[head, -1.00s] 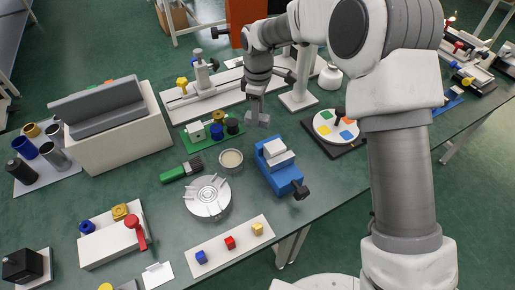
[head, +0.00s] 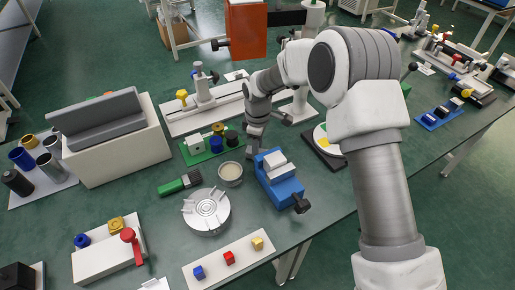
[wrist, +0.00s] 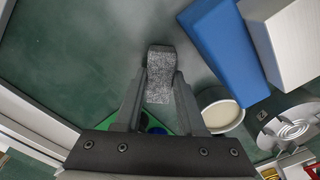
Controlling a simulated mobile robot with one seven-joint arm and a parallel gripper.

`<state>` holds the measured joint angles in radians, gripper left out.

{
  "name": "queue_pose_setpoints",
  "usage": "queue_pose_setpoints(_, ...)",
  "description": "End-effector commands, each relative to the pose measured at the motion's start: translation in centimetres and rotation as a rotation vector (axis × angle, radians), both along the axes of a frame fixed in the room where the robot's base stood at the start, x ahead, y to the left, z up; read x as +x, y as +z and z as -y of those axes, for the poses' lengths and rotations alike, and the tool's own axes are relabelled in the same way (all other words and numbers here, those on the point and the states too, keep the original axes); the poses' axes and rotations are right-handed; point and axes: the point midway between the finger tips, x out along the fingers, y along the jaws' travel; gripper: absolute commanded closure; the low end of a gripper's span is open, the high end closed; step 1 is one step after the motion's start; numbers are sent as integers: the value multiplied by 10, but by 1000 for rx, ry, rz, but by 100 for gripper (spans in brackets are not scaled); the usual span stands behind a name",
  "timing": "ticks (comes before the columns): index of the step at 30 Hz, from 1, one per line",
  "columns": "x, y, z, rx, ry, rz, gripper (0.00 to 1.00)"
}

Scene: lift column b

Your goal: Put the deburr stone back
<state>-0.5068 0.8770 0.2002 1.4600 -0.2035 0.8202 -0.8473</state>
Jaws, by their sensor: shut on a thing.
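The deburr stone, a grey speckled block (wrist: 160,72), is between the two fingertips of my gripper (wrist: 161,88) in the wrist view. My gripper is shut on it. In the head view my gripper (head: 253,142) hangs over the bench, just behind the blue vise (head: 282,185) and right of the green tray (head: 213,152). The stone is small there and partly hidden by the gripper. I cannot tell whether the stone touches the bench top.
A round cream-filled dish (head: 230,172) and a grey round chuck (head: 206,211) stand to the left front. A green-handled brush (head: 180,184) lies beside them. A white rail fixture (head: 196,116) is behind. A round plate with coloured patches (head: 322,141) is at right, partly hidden by my arm.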

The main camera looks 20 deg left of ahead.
Motion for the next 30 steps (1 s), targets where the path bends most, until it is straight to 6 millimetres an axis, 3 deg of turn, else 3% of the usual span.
queue_pose_setpoints(2,0,-3,0,0,0,0,100)
queue_pose_setpoints(3,0,-4,0,0,0,0,59)
queue_pose_setpoints(8,0,-3,0,0,0,0,31)
queue_pose_setpoints(20,0,6,0,1,0,1,31)
queue_pose_setpoints(30,1,75,0,2,0,4,31)
